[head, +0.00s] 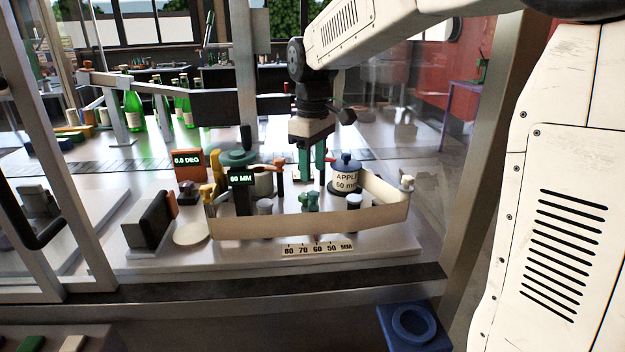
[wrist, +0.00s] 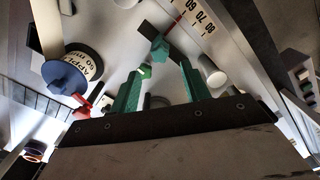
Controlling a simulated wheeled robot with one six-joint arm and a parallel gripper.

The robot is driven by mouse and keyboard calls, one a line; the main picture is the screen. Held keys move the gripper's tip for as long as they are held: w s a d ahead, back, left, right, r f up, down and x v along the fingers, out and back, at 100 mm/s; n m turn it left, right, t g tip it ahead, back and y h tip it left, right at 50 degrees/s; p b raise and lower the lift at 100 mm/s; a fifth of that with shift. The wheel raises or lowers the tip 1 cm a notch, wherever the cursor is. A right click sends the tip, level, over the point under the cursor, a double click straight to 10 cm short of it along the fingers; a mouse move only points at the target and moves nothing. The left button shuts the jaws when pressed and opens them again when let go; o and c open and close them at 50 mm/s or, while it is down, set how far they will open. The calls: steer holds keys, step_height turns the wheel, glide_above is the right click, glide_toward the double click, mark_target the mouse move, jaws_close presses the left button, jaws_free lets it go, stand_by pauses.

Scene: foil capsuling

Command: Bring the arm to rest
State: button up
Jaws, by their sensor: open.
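My gripper (head: 312,172) has two green fingers and points down over the white bench plate (head: 345,246), inside the framed enclosure. In the wrist view my gripper (wrist: 160,88) is open, with nothing between the fingers. A green knob (head: 310,201) stands just below the fingers in the head view; it also shows beyond the fingertips in the wrist view (wrist: 160,48). A roll labelled APPLE 60 mm with a blue top (head: 346,171) stands close to the right of the fingers; the wrist view shows it at left (wrist: 68,77).
A cream strip (head: 310,225) runs across the front of the fixture. A printed MM scale (head: 318,249) lies before it. Displays read 0.0 DEG (head: 187,164) and 60 MM (head: 242,178). Green bottles (head: 132,108) stand at the back left. A metal frame post (head: 478,150) rises at right.

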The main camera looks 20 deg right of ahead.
steer(key=shift+r, duration=1.2)
steer(key=shift+f+m, duration=0.1)
steer(key=shift+m, duration=0.2)
steer(key=s+f+m, duration=0.2)
steer(key=s+m, duration=0.1)
steer(key=s, duration=1.1)
steer(key=s+f+m+t, duration=0.1)
steer(key=s+f+m, duration=0.2)
steer(key=s, duration=1.2)
steer(key=shift+s+d+f+m, duration=0.15)
steer(key=shift+s+f+m, duration=0.05)
steer(key=shift+s+m, duration=0.1)
